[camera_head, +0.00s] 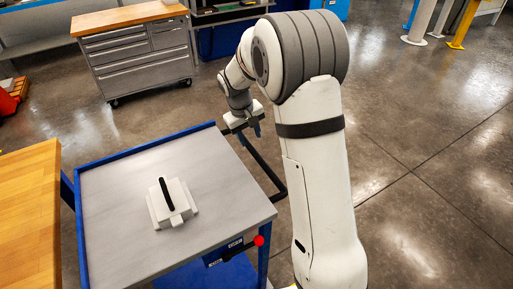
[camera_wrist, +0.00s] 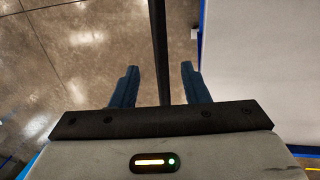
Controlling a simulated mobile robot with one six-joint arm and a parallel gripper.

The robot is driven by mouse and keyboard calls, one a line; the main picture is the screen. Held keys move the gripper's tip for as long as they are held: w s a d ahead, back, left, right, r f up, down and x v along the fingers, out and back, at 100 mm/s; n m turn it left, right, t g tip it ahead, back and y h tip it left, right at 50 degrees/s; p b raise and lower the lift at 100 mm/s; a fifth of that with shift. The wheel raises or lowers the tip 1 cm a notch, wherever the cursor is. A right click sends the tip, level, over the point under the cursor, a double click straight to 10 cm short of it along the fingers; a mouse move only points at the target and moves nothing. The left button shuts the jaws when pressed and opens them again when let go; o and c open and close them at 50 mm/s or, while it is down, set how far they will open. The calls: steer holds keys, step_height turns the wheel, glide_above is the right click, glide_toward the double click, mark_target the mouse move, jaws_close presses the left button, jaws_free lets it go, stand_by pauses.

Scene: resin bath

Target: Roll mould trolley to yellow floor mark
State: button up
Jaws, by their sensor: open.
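The trolley (camera_head: 112,200) has a grey top with a blue rim and stands at the lower left in the head view. A white mould block (camera_head: 181,203) with a black grip sits on it. A dark push bar (camera_head: 264,168) runs along its right side. My gripper (camera_head: 250,130) is over the far end of that bar. In the wrist view my gripper (camera_wrist: 159,70) is open, with the bar (camera_wrist: 157,35) running between its blue fingers, and the trolley top (camera_wrist: 260,70) on the right. A thin yellow line (camera_wrist: 312,168) shows at the lower right; I cannot tell if it is the floor mark.
A wooden bench (camera_head: 30,215) stands close to the trolley's left. A grey drawer cabinet (camera_head: 138,62) stands behind. A red lever knob (camera_head: 259,240) is at the trolley's near corner. Open concrete floor (camera_head: 430,170) lies to the right, with a yellow post (camera_head: 463,25) far back.

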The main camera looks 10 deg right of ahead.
mark_target(254, 151)
steer(key=f, duration=0.2)
steer(key=d+f, duration=0.1)
steer(key=f, duration=0.4)
steer(key=shift+w+d, duration=0.15)
steer(key=shift+w, duration=0.05)
steer(key=shift+c, duration=0.2)
jaws_close()
